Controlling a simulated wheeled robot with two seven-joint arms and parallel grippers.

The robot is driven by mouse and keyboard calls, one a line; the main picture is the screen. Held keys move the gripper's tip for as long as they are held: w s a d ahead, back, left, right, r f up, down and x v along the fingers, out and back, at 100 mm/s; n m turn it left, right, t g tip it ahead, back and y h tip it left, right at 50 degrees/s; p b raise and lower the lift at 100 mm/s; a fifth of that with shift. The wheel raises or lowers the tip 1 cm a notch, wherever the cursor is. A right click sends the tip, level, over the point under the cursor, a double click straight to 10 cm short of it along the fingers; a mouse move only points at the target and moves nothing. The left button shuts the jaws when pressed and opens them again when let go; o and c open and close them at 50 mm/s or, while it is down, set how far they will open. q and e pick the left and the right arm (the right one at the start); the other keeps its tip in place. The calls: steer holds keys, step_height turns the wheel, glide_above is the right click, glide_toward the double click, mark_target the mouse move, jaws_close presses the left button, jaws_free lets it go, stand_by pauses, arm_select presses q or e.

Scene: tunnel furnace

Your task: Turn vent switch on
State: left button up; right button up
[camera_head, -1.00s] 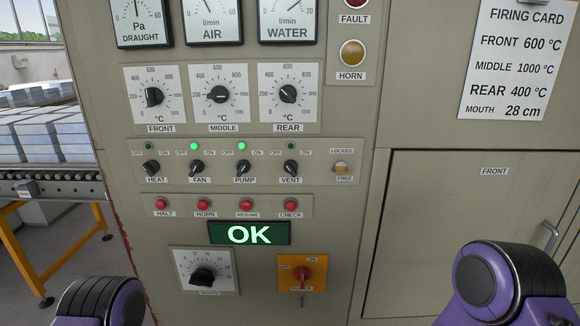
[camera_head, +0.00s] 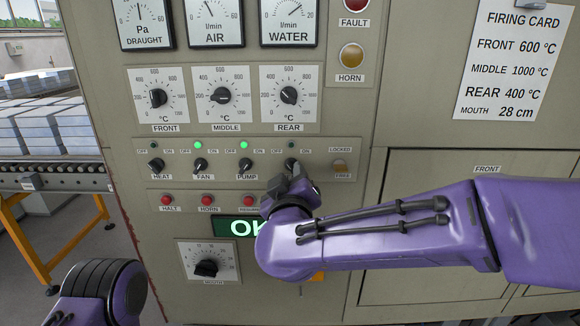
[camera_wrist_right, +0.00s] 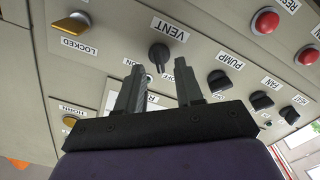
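The vent switch (camera_head: 291,164) is a small black rotary knob at the right end of the row of switches in the head view. The lamp above it (camera_head: 291,146) is dark. My right gripper (camera_head: 291,184) is just below and in front of the knob, partly covering it and its label. In the right wrist view the vent switch (camera_wrist_right: 159,54) shows beyond the gap between the two fingers of my right gripper (camera_wrist_right: 160,83), which is open and empty. Contact with the knob cannot be made out. Only a purple part of my left arm shows; its gripper is out of view.
The fan (camera_head: 200,165) and pump (camera_head: 246,166) switches sit left of it, with green lamps lit above. The locked/free switch (camera_head: 340,167) is to the right. Red buttons (camera_head: 208,201) lie below. My right forearm covers the panel's lower right, including most of the power switch.

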mark_target(291, 167)
steer(key=shift+w, duration=1.05)
jaws_close()
